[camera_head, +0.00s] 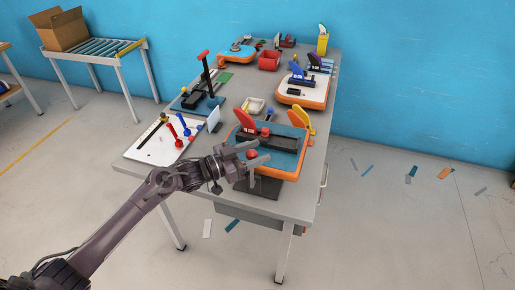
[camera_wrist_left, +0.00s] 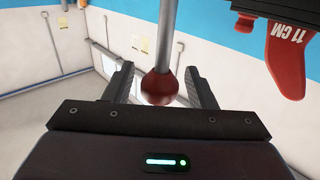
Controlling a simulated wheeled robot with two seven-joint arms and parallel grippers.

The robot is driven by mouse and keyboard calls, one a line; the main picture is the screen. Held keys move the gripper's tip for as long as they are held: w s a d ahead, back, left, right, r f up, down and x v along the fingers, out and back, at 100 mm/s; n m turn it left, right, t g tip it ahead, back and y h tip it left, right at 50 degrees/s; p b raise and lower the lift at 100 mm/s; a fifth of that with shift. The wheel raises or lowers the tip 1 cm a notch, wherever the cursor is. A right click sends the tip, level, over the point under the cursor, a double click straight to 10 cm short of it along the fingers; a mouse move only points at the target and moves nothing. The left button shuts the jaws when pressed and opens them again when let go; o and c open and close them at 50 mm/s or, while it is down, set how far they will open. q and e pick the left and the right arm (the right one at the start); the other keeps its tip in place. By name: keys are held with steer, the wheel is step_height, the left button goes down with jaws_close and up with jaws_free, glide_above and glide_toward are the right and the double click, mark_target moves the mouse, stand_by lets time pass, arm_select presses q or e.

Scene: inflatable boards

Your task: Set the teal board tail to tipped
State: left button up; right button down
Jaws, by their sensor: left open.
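The teal board (camera_head: 284,133) with an orange rim sits at the table's front right corner on a dark stand. It carries a red fin (camera_head: 243,120) and a yellow fin behind it. My left gripper (camera_head: 258,154) is open at the board's front left side. A red ball knob (camera_head: 252,154) on a grey rod is between its fingers. In the left wrist view the knob (camera_wrist_left: 160,87) hangs between the two open fingers (camera_wrist_left: 162,88), with gaps visible on both sides. The red fin, marked 11 CM, also shows there (camera_wrist_left: 288,50). My right gripper is not in view.
A white panel (camera_head: 157,151) with red and blue levers lies left of the gripper. A black post with a red top (camera_head: 206,70) stands behind it. A white and orange board (camera_head: 302,93) is farther back.

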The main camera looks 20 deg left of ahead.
arm_select(q)
steer(key=shift+w+d, duration=0.25)
steer(key=shift+d, duration=0.05)
jaws_close()
steer(key=d+f+b, duration=0.1)
steer(key=d+f, duration=0.1)
steer(key=d, duration=0.3)
steer(key=shift+s+d, duration=0.3)
steer(key=shift+d, duration=0.05)
steer(key=shift+c, duration=1.5)
jaws_free()
steer(key=shift+f, duration=0.1)
steer(key=o, duration=0.3)
steer(key=shift+w, duration=0.15)
steer(key=shift+r, duration=0.2)
